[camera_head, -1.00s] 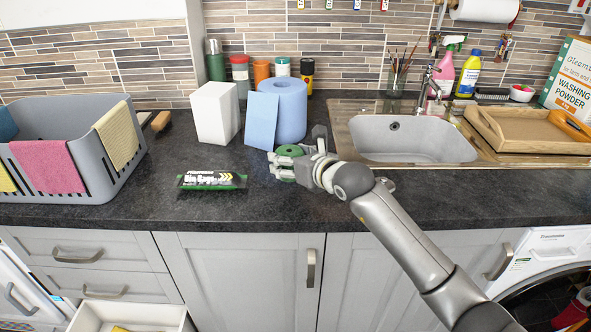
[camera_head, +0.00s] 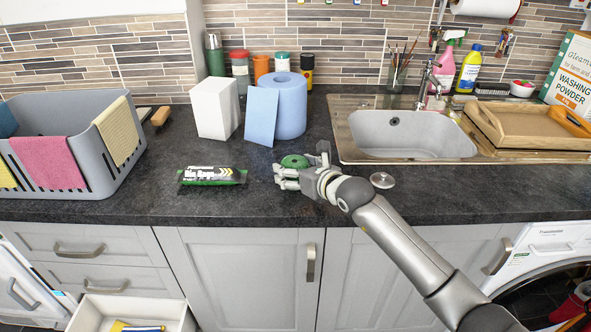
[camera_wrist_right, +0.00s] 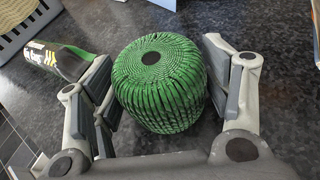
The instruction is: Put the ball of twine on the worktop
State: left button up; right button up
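The ball of twine (camera_head: 294,161) is green and round, with a dark hole in its top. It is at the worktop (camera_head: 255,205), left of the sink. My right gripper (camera_head: 300,170) is around it, with a finger on each side. In the right wrist view the ball (camera_wrist_right: 160,85) fills the space between the fingers (camera_wrist_right: 165,90), which look closed on its sides. The near fingers hide its lower part in the head view, and I cannot tell whether its underside touches the worktop. My left gripper is not in view.
A bin bags roll (camera_head: 212,176) lies left of the ball. A white block (camera_head: 215,108), a blue sponge cloth (camera_head: 262,117) and a blue roll (camera_head: 291,105) stand behind. A metal disc (camera_head: 382,180) lies to the right. The front of the worktop is mostly clear.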

jog(key=shift+o, duration=0.7)
jog(key=shift+r, duration=0.1)
jog(key=shift+r+p, duration=0.25)
jog(key=shift+p, duration=0.05)
jog(key=shift+s+d+f, duration=0.1)
jog(key=shift+s+d, duration=0.1)
jog(key=shift+s, duration=0.05)
jog(key=b+v, duration=0.1)
jog(key=v, duration=1)
jog(key=shift+s+b, duration=0.15)
jog(key=shift+b, duration=0.2)
